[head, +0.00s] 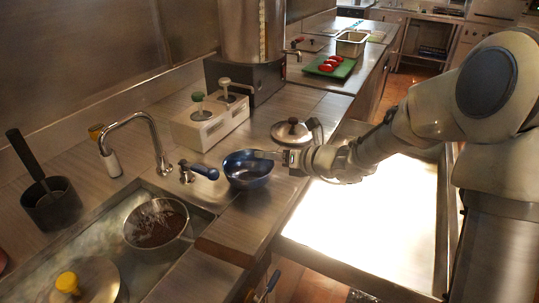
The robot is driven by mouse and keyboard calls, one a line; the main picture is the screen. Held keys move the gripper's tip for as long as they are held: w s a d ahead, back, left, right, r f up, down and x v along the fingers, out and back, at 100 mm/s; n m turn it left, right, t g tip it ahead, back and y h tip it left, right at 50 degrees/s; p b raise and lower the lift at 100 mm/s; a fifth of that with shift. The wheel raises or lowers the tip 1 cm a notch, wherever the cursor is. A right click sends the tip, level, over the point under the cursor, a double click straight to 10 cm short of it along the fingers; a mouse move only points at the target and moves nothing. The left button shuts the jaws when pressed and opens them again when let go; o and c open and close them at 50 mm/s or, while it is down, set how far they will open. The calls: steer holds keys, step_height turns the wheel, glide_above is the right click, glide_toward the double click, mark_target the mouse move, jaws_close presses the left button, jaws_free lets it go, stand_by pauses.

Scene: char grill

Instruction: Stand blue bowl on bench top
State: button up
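The blue bowl (238,181) is at the middle of the head view, upright, at the bench top (249,217) beside the sink. Whether its base touches the bench cannot be told from this angle. My gripper (268,156) reaches in from the right, with its fingertips at the bowl's right rim. The fingers are small and partly lost against the bowl, so I cannot tell whether they are closed on the rim.
A sink with a strainer (181,240) lies left of the bowl, with a tap (157,147) and a blue-handled item (204,171) behind. A metal lid (291,130) and a pump dispenser box (207,127) stand farther back. A bright surface (365,215) lies right of the bench.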

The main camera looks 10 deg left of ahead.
steer(key=p+v, duration=0.2)
steer(key=v, duration=1)
steer(key=s+r+n+g+h, duration=0.2)
steer(key=s+n, duration=0.5)
steer(key=n, duration=0.1)
steer(key=s+r+n+g+h, duration=0.2)
steer(key=s+n, duration=0.5)
steer(key=s+d+r+n+t+h, duration=0.2)
steer(key=s+d+n+h, duration=0.5)
steer(key=d+n, duration=0.7)
steer(key=s+r, duration=0.1)
steer(key=s, duration=0.1)
steer(key=shift+s+r+n+h, duration=0.2)
steer(key=shift+s+n+h, duration=0.1)
steer(key=shift+n+h, duration=0.1)
